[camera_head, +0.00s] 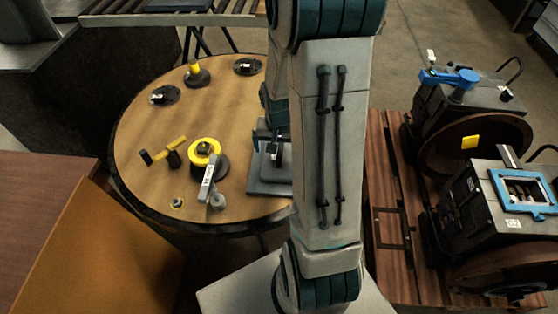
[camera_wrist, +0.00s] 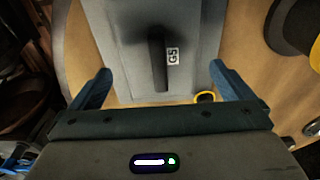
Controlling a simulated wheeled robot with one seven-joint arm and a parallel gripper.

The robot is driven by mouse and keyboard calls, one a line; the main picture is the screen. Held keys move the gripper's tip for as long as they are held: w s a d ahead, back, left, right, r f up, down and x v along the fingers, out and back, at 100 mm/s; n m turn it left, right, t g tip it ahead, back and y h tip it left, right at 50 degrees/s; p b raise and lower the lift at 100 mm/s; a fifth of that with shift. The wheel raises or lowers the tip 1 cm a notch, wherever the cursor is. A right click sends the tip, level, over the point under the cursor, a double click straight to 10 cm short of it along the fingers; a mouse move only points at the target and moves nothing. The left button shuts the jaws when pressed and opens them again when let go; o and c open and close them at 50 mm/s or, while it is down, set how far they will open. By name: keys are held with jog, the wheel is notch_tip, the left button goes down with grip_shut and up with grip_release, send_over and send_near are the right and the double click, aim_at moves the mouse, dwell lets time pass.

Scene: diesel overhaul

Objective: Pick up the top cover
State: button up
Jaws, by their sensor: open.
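The top cover, as it appears, is a flat grey plate (camera_wrist: 110,25) with a dark handle (camera_wrist: 158,62) standing up from it and a small white tag reading "G5". It lies on the round wooden table. In the head view the cover (camera_head: 268,187) is partly hidden behind my arm. My gripper (camera_wrist: 162,72) is open above the cover, with one blue finger on each side of the handle. Neither finger visibly touches the handle, and how far down they reach is unclear. In the head view my gripper is mostly hidden by my arm.
The round table (camera_head: 140,125) also holds a yellow-ringed part (camera_head: 205,147), a yellow-handled hammer (camera_head: 165,150), a yellow-topped part (camera_head: 197,75) and small black discs. Engine units (camera_head: 470,110) stand on a wooden pallet (camera_head: 385,180) at right. An orange-brown panel (camera_head: 95,255) is front left.

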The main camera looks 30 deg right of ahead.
aim_at(280, 152)
jog(key=shift+w+d+f, duration=0.1)
jog(key=shift+w+f, duration=0.1)
jog(key=shift+f, duration=1.4)
jog(key=c, duration=0.7)
jog(key=shift+c, duration=1)
jog(key=shift+r, duration=0.2)
